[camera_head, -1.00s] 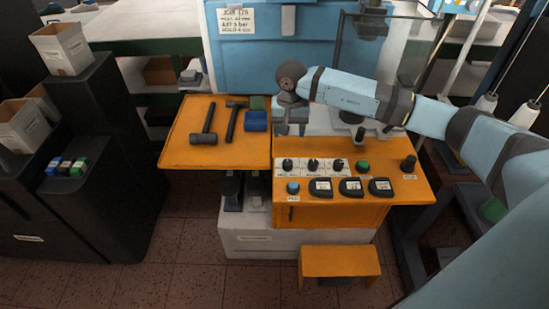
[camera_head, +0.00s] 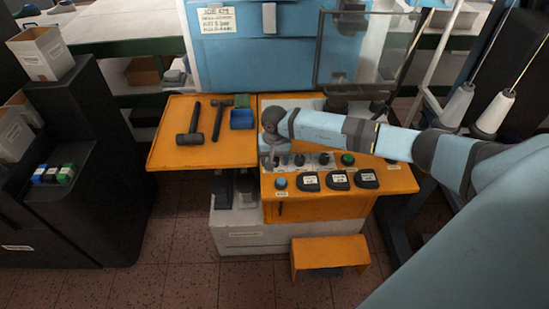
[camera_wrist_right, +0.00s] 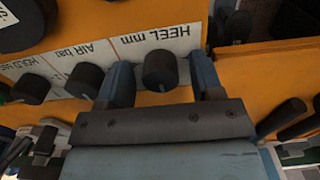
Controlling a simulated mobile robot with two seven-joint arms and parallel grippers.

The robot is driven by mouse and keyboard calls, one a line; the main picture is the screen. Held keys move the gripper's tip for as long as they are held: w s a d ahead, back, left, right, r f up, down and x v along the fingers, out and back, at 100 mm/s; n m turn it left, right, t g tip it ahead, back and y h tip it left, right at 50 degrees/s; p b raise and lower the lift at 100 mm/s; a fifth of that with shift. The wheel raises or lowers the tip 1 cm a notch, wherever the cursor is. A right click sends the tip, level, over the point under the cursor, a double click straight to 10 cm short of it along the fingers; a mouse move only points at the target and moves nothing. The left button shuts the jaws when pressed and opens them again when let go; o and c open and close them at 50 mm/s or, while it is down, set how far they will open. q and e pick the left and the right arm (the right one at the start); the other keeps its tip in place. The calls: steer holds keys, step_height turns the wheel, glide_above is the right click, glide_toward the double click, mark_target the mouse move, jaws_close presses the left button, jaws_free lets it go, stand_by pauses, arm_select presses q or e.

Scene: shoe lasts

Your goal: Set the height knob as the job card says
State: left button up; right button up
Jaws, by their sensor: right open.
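The knob labelled HEEL mm (camera_wrist_right: 160,66) is black and round and stands on the orange control panel. My right gripper (camera_wrist_right: 163,78) is open, with one finger on each side of this knob; contact cannot be told. In the head view my right gripper (camera_head: 272,158) reaches down over the left end of the knob row and hides the heel knob there. The job card (camera_head: 217,20) hangs on the blue machine front; its small print is hard to read, with a job number on top. My left gripper is not in view.
The AIR bar knob (camera_wrist_right: 85,80) and the HOLD knob (camera_wrist_right: 32,88) sit beside the heel knob. A green button (camera_head: 348,158), a blue button (camera_head: 281,183) and black gauges (camera_head: 338,179) share the panel. Hammers (camera_head: 217,116) lie on the orange shelf (camera_head: 170,150) to the left.

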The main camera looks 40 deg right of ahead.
steer(key=c, duration=0.9)
